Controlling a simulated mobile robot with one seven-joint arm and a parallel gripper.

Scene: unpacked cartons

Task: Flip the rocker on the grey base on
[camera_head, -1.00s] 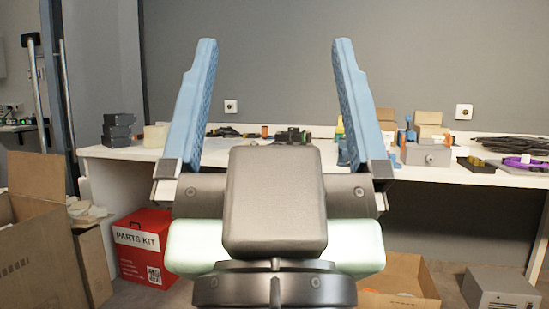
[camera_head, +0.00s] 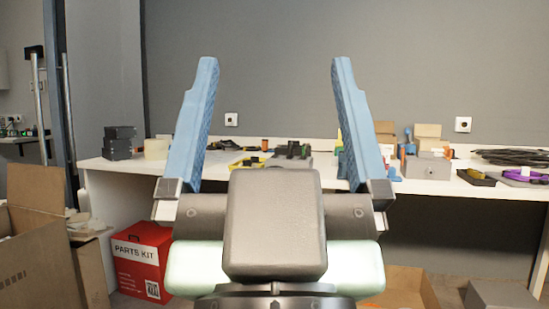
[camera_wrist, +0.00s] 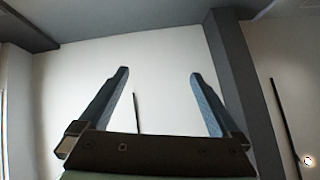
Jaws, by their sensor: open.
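My gripper (camera_head: 274,62) is open and empty, its two blue fingers raised in front of the bench in the head view. In the wrist view my gripper (camera_wrist: 158,72) is also empty, with a pale surface behind it. A grey base (camera_head: 296,162) with dark parts on top lies on the bench beyond the gap between the fingers, partly hidden by my gripper's body. I cannot make out a rocker on it or its position. A grey box with a round knob (camera_head: 427,167) stands farther right. I cannot tell which grey thing carries the rocker.
The white bench (camera_head: 112,165) runs across the view. A red parts-kit box (camera_head: 140,262) and open cartons (camera_head: 45,230) stand on the floor.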

